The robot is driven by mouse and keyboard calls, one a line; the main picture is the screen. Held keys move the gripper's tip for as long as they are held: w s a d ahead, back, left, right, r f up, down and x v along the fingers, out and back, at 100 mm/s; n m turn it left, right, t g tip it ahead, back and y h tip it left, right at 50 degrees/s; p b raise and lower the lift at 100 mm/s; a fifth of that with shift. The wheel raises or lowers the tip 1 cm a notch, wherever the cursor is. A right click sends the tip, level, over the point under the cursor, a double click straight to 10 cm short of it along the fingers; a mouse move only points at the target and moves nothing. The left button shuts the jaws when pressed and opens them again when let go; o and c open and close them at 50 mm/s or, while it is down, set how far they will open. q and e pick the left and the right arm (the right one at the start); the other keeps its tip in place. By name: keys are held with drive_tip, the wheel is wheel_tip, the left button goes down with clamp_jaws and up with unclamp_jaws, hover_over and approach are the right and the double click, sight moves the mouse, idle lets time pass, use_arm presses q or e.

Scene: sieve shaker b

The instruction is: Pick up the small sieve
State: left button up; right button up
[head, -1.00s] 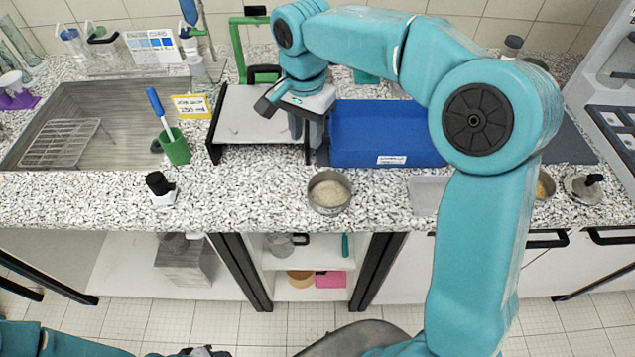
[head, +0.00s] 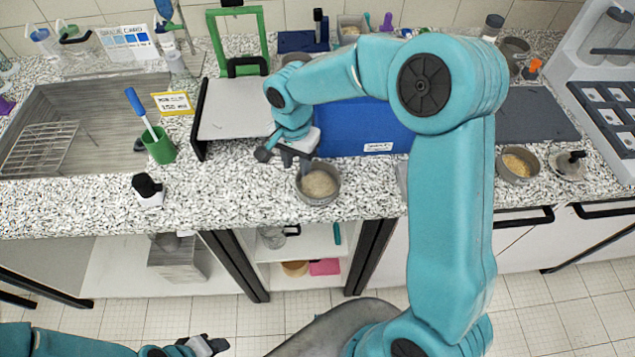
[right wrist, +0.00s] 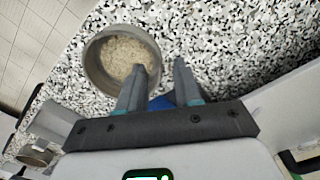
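A small round grey sieve (head: 318,196) holding pale grains stands on the speckled counter near its front edge; it also shows in the right wrist view (right wrist: 98,77). My right gripper (head: 297,165) is over the sieve's back-left rim. In the right wrist view, my right gripper (right wrist: 160,66) is open, fingers apart with counter between them. One finger overlaps the sieve's rim and the other is outside it; contact cannot be told. My left gripper (head: 208,346) is low at the bottom edge, away from the counter; its opening is unclear.
A blue tray (head: 362,140) and a white board with a black frame (head: 232,110) stand behind the sieve. A second round pan (head: 517,178) with grains stands at the right. A black-topped white object (head: 148,190) is at the left.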

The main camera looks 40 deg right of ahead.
sight(299, 170)
drive_tip(key=f, duration=0.3)
drive_tip(key=shift+w+d+f+p, duration=0.15)
drive_tip(key=shift+d+f+p, duration=0.15)
drive_tip(key=shift+f+p, duration=0.1)
drive_tip(key=shift+a+f, duration=0.1)
drive_tip(key=shift+s, duration=0.2)
drive_tip(key=shift+c, duration=0.6)
drive_tip(key=c, duration=0.5)
drive_tip(key=shift+w, duration=0.15)
clamp_jaws()
